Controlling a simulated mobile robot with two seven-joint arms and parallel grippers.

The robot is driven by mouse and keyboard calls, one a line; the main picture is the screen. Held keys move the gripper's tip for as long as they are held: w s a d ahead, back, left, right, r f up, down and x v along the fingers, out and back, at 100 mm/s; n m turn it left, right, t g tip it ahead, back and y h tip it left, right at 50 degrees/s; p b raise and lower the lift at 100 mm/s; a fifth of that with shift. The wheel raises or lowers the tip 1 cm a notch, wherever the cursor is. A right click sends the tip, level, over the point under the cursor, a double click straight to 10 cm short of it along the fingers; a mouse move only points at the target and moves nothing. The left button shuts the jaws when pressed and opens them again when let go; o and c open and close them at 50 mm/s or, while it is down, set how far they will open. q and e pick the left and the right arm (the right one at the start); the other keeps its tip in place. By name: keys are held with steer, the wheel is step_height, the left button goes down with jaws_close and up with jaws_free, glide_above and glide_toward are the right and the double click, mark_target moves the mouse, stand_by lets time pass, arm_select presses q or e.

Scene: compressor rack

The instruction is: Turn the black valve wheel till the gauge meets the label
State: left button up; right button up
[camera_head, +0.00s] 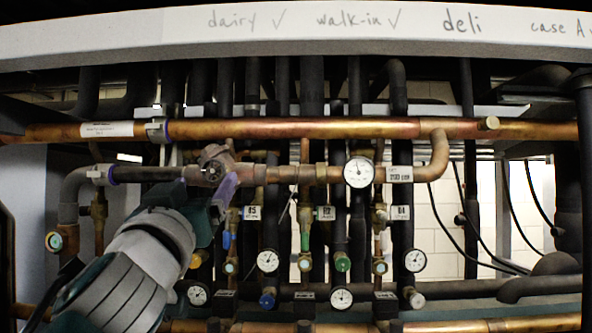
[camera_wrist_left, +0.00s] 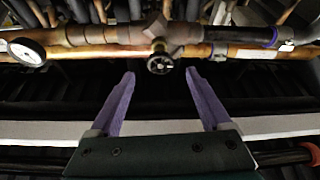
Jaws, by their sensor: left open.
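The small black valve wheel (camera_head: 213,171) sits on the brass valve body of a copper pipe; it also shows in the left wrist view (camera_wrist_left: 160,64). My left gripper (camera_head: 206,186) is open, its purple fingers pointing at the wheel. In the left wrist view the fingertips (camera_wrist_left: 160,74) stand apart on either side of the wheel, just short of it in the picture; I see no contact. The white round gauge (camera_head: 358,172) is on the same pipe, to the right, with its dark needle too small to read surely. A white label (camera_head: 399,174) is beside it. My right gripper is not in view.
A thick copper pipe (camera_head: 300,129) runs above the wheel. Below are several small gauges (camera_head: 268,261), tagged valves and dark vertical pipes. A white beam (camera_head: 300,30) with handwritten names crosses the top. Black cables (camera_head: 480,215) hang at the right.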

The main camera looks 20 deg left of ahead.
mark_target(213, 172)
arm_select(q)
steer(key=x, duration=0.6)
steer(key=shift+w+a+r, duration=0.15)
steer(key=shift+w, duration=0.15)
steer(key=shift+c, duration=0.3)
jaws_close()
